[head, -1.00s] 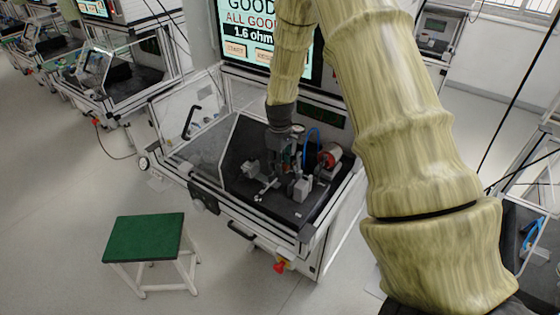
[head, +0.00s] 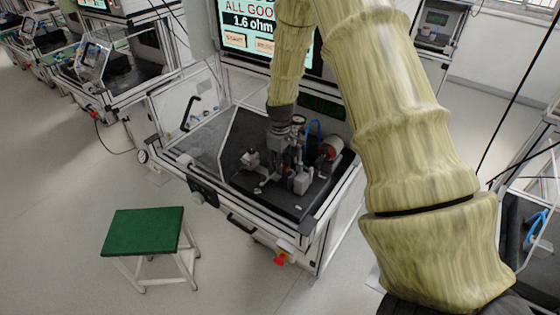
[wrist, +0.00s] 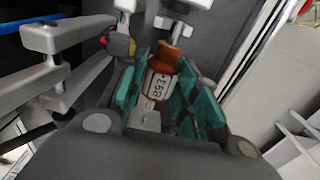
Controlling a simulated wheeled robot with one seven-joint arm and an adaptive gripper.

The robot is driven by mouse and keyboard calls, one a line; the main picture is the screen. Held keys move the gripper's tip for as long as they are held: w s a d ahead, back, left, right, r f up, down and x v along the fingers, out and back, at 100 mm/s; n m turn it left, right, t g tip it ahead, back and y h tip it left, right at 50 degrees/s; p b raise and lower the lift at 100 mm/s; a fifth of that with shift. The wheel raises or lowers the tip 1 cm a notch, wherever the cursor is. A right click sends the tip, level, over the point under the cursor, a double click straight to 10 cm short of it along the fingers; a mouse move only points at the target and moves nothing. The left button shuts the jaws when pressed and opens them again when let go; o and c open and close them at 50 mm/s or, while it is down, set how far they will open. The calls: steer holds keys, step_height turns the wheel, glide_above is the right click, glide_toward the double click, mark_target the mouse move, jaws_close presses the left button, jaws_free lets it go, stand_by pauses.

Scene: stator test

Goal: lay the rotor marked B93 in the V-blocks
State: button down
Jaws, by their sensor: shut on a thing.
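The rotor marked B93 (wrist: 159,84) shows in the wrist view, with a white label and a copper-coloured winding. It lies between the green pads of my gripper (wrist: 164,72), which is shut on it. Pale metal supports, possibly the V-blocks (wrist: 174,27), stand close past the rotor's far end. I cannot tell whether the rotor touches them. In the head view my gripper (head: 283,157) is down among the fixtures on the bench, and the rotor is too small and hidden to make out there.
The test bench (head: 222,204) has a dark top and a clear guard at the left. A red round part (head: 331,148) and a blue hose (head: 314,130) are right of my gripper. A green stool (head: 143,231) stands on the floor in front. A screen (head: 246,24) is behind.

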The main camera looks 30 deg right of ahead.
steer(key=shift+f+b, duration=0.45)
steer(key=shift+f, duration=0.8)
stand_by(1.1)
steer(key=c, duration=1)
jaws_free()
steer(key=shift+r, duration=0.1)
step_height(320, 180, up, 12)
steer(key=shift+f, duration=0.1)
